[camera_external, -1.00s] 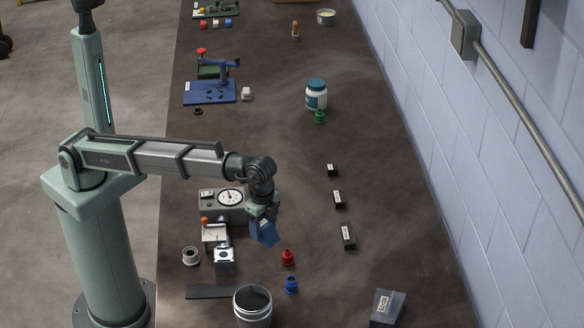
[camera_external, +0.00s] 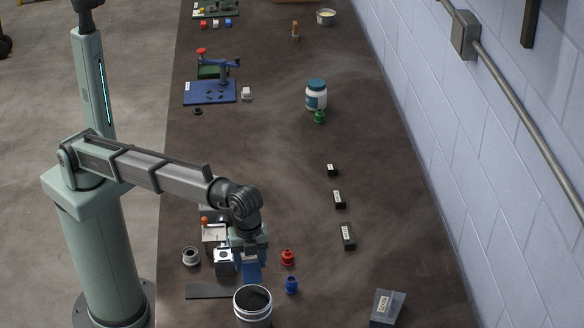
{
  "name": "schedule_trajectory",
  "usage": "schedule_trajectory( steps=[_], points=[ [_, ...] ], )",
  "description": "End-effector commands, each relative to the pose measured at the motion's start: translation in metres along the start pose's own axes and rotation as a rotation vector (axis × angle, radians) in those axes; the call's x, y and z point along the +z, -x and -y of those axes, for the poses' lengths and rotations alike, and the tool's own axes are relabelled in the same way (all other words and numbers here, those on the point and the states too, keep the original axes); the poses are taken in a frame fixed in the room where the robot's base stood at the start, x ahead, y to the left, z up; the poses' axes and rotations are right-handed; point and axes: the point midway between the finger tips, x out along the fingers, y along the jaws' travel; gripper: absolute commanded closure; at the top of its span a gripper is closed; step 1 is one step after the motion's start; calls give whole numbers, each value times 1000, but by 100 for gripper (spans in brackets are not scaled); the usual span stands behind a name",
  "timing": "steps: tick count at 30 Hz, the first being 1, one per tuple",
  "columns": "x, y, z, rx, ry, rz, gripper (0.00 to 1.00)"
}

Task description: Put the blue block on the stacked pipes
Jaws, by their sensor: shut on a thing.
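My gripper (camera_external: 250,246) is at the near part of the bench, pointing down, shut on the blue block (camera_external: 251,272). The block hangs below the fingers, just behind a grey round pipe-like piece with a dark top (camera_external: 253,313). This piece has ring-like bands and may be the stacked pipes; I cannot tell for sure. In this view the block's lower edge comes close to its rim, and I cannot tell whether they touch. The fingertips are small and partly hidden by the wrist.
A silver block (camera_external: 224,262) and a grey ring (camera_external: 191,256) are left of my gripper. A red fitting (camera_external: 287,257) and a blue fitting (camera_external: 291,285) are on its right. A dark flat strip (camera_external: 207,292) lies at the front left.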

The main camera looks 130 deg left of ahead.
Motion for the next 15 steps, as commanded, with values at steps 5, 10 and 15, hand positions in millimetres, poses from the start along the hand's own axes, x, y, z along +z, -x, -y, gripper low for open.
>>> schedule_trajectory(
  steps=[5, 10, 15],
  points=[
    [2, 0, -1, 0, -84, -1, 86],
    [2, -11, -1, 0, -105, 0, 86],
    [3, -37, -2, 1, -105, 1, 86]
  ],
)
